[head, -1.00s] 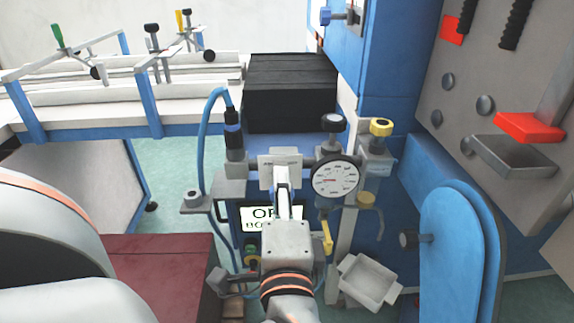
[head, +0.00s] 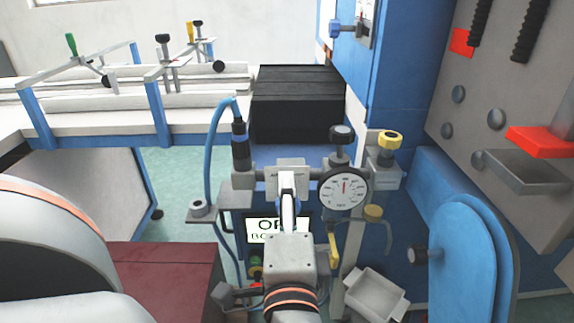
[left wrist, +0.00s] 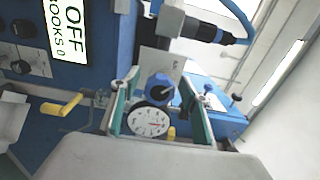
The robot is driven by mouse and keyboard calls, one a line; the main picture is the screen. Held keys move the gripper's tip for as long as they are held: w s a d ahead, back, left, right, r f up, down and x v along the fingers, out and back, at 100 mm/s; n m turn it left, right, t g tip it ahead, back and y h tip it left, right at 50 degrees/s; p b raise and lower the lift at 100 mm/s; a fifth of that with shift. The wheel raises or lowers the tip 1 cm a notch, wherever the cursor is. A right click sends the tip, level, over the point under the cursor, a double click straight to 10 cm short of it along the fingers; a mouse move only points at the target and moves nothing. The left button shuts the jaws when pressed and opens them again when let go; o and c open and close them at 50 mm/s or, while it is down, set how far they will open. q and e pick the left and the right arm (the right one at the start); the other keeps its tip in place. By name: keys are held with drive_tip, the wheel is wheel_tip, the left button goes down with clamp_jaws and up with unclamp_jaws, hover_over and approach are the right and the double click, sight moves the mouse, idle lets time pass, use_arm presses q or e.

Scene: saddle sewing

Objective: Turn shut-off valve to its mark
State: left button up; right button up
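A blue knob (left wrist: 160,88) with a dark rim, which looks like the shut-off valve, sits in front of a pale plate (left wrist: 158,64). In the left wrist view it lies between the two fingers of my left gripper (left wrist: 160,100), which are spread with gaps on both sides. In the head view my left gripper (head: 288,185) is in front of the same plate (head: 290,162) and largely hides the knob. I cannot make out a mark. A white round gauge (head: 342,188) is just right of the gripper; it also shows in the left wrist view (left wrist: 148,121). My right gripper is not in view.
A yellow lever (head: 333,250), a black knob (head: 341,133) and a yellow knob (head: 390,140) are close on the right. A blue hose (head: 212,135) bends at the left. An OFF sign (head: 264,226) is behind my wrist. A grey tray (head: 375,294) is low right.

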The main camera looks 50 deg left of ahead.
use_arm(q)
drive_tip(key=v, duration=0.7)
drive_tip(key=shift+s+d, duration=0.15)
drive_tip(key=shift+s, duration=0.05)
idle(0.4)
